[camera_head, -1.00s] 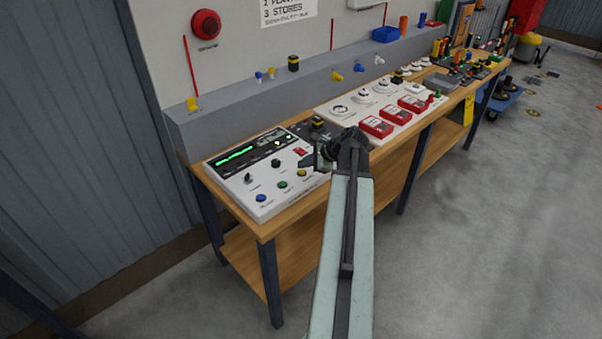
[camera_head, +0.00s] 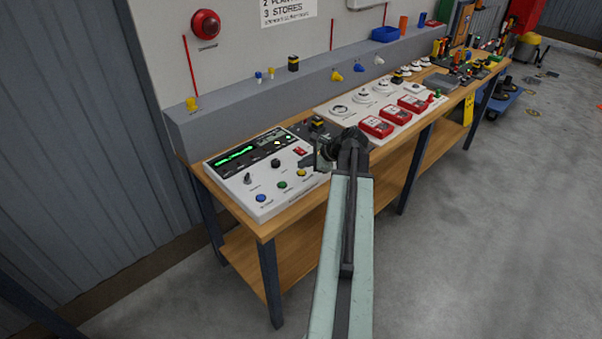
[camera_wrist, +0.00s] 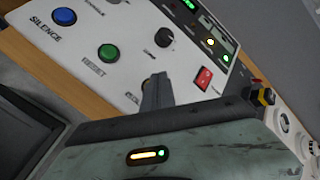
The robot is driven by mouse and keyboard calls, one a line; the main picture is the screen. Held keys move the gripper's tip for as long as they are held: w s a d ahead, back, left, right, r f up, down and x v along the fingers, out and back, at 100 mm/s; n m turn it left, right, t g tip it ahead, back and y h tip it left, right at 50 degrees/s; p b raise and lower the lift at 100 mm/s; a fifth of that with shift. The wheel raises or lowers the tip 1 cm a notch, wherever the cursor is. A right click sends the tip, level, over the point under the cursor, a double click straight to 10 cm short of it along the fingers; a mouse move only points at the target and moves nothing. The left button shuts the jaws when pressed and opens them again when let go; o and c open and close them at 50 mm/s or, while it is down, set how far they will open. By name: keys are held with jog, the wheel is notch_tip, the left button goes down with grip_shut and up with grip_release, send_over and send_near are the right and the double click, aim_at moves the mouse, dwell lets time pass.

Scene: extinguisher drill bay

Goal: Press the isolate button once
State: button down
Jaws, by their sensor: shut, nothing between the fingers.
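The white control panel (camera_head: 232,184) lies on the bench, with a lit green display. Along its front edge are a blue button (camera_head: 261,198), a green button (camera_head: 282,185) and a yellow button (camera_head: 301,173). In the wrist view the blue button (camera_wrist: 64,16) is labelled SILENCE and the green button (camera_wrist: 108,53) RESET. A partly covered label beyond them looks like the start of ISOLATE; the yellow button is hidden there behind my gripper (camera_wrist: 157,90). My gripper (camera_head: 308,164) is shut and empty over the panel's right front part, close to the yellow button. I cannot tell whether it touches.
A black knob (camera_wrist: 164,37) and a red switch (camera_wrist: 203,78) sit on the panel near my gripper. A dark box with a yellow-and-black button (camera_head: 317,122) stands behind. Red call points (camera_head: 376,126) lie to the right. A grey ledge (camera_head: 235,115) runs behind the bench.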

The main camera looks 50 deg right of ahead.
aim_at(304, 173)
jog(key=shift+f+b, duration=0.4)
jog(key=shift+f, duration=0.05)
jog(key=shift+f+b, duration=0.4)
jog(key=shift+b, duration=0.05)
dwell(0.4)
dwell(0.4)
jog(key=shift+r+p, duration=0.85)
jog(key=shift+p, duration=0.05)
jog(key=shift+r, duration=0.1)
notch_tip(304, 173, up, 5)
jog(key=p, duration=0.5)
